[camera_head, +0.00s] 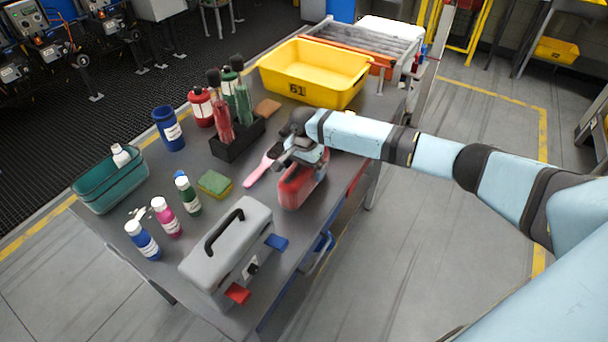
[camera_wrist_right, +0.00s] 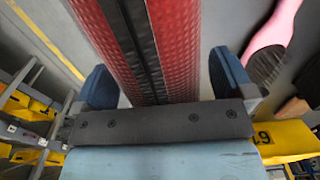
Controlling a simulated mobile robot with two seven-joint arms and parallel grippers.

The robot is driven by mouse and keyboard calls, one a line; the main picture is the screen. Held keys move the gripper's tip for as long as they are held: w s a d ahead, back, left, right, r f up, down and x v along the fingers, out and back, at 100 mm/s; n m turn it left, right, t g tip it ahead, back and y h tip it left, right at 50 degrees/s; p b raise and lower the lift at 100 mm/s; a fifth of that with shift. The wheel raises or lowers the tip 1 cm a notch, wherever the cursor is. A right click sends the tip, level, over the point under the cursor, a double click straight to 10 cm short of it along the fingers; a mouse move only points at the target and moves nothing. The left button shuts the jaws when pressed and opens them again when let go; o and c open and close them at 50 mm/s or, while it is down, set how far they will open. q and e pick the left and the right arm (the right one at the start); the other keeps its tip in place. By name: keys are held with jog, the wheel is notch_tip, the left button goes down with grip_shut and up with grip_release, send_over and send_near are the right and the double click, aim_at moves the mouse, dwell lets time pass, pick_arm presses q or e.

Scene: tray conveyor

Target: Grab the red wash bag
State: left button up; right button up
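The red wash bag (camera_head: 303,187) stands near the right edge of the grey table in the head view. My right gripper (camera_head: 298,155) is right at its top. In the right wrist view the bag (camera_wrist_right: 175,35), red with a dark zip strip, lies between the two dark fingers of the right gripper (camera_wrist_right: 163,85). The fingers stand apart, with narrow gaps visible beside the bag, so they look open around it. My left gripper is not in view.
A pink brush (camera_head: 262,167) lies left of the bag. A grey toolbox (camera_head: 228,247) stands in front. A black bottle holder (camera_head: 237,140) and a yellow bin (camera_head: 318,75) are behind. A green-yellow sponge (camera_head: 215,184) and several bottles are at left.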

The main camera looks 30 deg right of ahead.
jog(key=c, duration=1)
jog(key=shift+o, duration=0.2)
jog(key=shift+r, duration=0.1)
